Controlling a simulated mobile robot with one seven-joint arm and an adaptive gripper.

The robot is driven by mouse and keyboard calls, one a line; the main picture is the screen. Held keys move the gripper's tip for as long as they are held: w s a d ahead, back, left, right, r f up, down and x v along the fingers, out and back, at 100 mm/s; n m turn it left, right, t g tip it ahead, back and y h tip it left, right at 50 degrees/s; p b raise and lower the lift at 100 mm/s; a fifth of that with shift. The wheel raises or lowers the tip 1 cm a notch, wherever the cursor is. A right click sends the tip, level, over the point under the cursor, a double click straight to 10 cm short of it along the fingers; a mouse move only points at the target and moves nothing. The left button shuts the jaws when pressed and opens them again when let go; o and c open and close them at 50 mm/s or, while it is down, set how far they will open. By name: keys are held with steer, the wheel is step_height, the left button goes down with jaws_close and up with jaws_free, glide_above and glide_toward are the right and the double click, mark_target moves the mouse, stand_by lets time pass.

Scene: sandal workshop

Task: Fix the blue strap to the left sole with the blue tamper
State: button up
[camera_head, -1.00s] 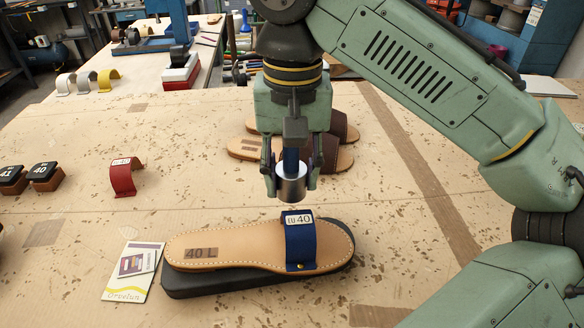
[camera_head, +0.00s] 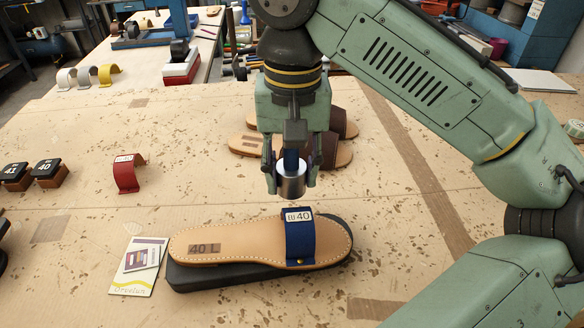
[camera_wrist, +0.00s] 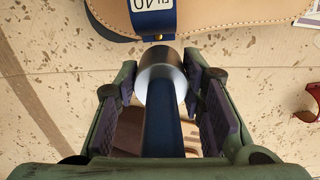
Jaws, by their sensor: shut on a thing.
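The left sole (camera_head: 222,247), tan and marked "40 L", lies on a black last (camera_head: 215,276) on the bench. The blue strap (camera_head: 301,240), labelled 40, arches over its right part, with a small brass dot at its near lower edge. My gripper (camera_head: 290,178) is shut on the blue tamper (camera_head: 291,160), whose silver head (camera_head: 291,186) points down. The head is above and behind the strap, apart from it. In the wrist view the tamper's blue handle (camera_wrist: 161,130) runs between my fingers, and the strap (camera_wrist: 153,20) shows beyond the head.
Leaflets (camera_head: 138,265) lie left of the sole. A red strap (camera_head: 127,174) and black-topped blocks (camera_head: 47,172) stand farther left. Brown-strapped sandals (camera_head: 336,151) lie behind my gripper. White, grey and yellow straps (camera_head: 108,74) stand at the back left.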

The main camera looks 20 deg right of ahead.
steer(key=shift+r, duration=2.95)
